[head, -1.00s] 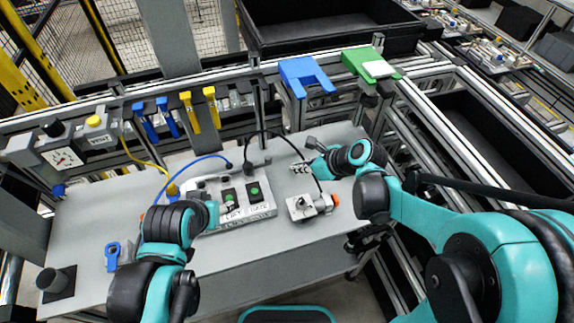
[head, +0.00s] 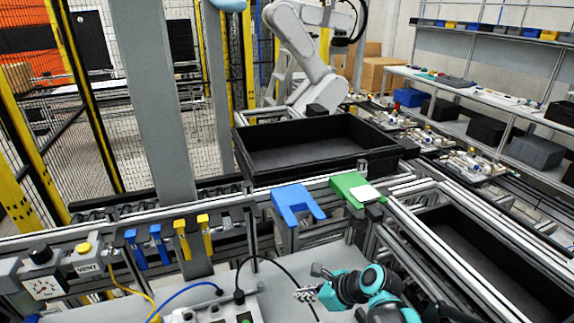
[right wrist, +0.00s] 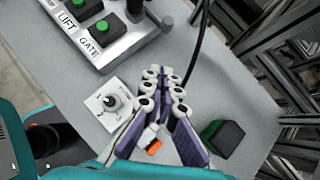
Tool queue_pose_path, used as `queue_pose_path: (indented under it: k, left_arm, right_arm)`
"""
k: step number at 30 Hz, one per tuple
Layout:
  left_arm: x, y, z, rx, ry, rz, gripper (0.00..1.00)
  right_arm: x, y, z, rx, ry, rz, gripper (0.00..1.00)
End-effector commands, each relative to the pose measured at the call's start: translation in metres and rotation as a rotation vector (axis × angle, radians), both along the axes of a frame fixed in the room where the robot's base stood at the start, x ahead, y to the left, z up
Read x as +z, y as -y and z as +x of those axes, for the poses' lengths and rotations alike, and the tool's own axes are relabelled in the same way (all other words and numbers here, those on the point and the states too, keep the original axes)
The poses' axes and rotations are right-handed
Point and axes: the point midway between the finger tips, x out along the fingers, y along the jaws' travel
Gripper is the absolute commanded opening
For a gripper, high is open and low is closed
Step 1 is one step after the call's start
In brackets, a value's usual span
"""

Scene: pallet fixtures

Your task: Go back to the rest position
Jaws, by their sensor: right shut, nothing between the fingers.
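My right gripper (head: 308,293) shows at the bottom of the head view, over the grey table (head: 272,306), beside a black cable. In the right wrist view its fingers (right wrist: 164,82) are together with nothing between them. The grey control box (head: 200,310) with the green LIFT and GATE buttons is cut off at the bottom of the head view. It also shows at the top left of the right wrist view (right wrist: 130,40). A small white box with a round knob (right wrist: 112,103) sits beside the fingers in the right wrist view. My left gripper is not in view.
A blue forked holder (head: 297,203) and a green holder (head: 352,188) are fixed on the rail behind the table. A large black bin (head: 315,150) stands beyond them. A white robot arm (head: 305,60) stands farther back.

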Motion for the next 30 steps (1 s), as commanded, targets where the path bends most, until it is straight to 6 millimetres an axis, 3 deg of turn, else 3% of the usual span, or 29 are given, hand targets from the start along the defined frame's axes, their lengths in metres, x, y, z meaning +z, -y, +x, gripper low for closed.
queue_pose_path:
  k: [5, 12, 18, 24, 30]
  left_arm:
    - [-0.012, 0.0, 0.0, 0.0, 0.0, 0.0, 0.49]
    - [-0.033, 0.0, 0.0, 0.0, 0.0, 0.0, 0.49]
    - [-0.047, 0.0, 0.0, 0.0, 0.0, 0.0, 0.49]
    - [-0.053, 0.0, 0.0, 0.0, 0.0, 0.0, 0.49]
    - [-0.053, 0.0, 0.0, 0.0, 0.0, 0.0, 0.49]
  right_arm:
    - [-0.003, 0.017, -0.024, 0.214, 0.184, -0.24, 0.0]
    - [-0.011, 0.064, -0.078, 0.82, 0.536, -0.831, 0.0]
    - [-0.019, 0.1, -0.115, 1.356, 0.695, -1.248, 0.0]
    - [-0.023, 0.118, -0.132, 1.675, 0.738, -1.446, 0.0]
    - [-0.022, 0.121, -0.134, 1.722, 0.742, -1.472, 0.0]
